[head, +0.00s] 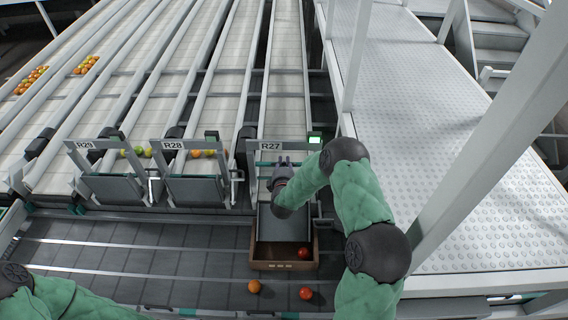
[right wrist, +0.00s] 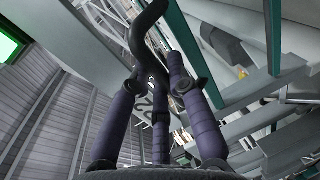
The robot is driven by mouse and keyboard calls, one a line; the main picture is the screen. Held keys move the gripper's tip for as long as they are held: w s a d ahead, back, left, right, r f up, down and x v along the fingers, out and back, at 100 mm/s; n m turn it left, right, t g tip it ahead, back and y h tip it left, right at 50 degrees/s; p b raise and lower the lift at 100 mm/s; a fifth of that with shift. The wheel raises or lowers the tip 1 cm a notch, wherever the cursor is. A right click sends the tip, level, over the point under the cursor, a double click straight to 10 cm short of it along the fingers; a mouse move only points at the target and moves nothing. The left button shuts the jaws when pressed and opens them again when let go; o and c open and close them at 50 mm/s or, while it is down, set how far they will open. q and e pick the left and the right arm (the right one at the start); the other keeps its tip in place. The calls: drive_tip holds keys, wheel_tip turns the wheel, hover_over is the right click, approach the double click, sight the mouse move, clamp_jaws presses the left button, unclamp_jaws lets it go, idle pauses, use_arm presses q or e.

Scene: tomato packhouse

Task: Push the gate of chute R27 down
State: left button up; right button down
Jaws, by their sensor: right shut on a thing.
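Chute R27 (head: 285,101) is the rightmost chute, with its label (head: 270,147) on the frame. Its grey gate panel (head: 284,226) slopes down into a brown crate (head: 268,265). My right gripper (head: 283,166) is at the top of this gate, partly hidden by my own arm. In the right wrist view, its fingers (right wrist: 157,82) are closed around a dark curved bar (right wrist: 146,30), which seems to be the gate's handle. My left arm shows at the lower left; its gripper is out of view.
A red tomato (head: 303,252) is in the crate; an orange (head: 254,286) and a red one (head: 305,293) lie in front. Gates R28 (head: 195,190) and R29 (head: 112,188) stand at left with tomatoes behind. A white post (head: 490,140) and a studded walkway (head: 440,130) are at right.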

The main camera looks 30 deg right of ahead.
drive_tip(key=shift+f, duration=0.15)
wheel_tip(320, 180, down, 9)
drive_tip(key=b, duration=0.6)
drive_tip(key=shift+s+a, duration=0.1)
drive_tip(key=shift+s, duration=0.05)
drive_tip(key=c, duration=1.2)
unclamp_jaws()
drive_tip(key=shift+o, duration=0.2)
drive_tip(key=v, duration=1.1)
drive_tip(key=shift+s+r, duration=0.25)
drive_tip(key=shift+s, duration=0.05)
drive_tip(key=shift+a, duration=0.2)
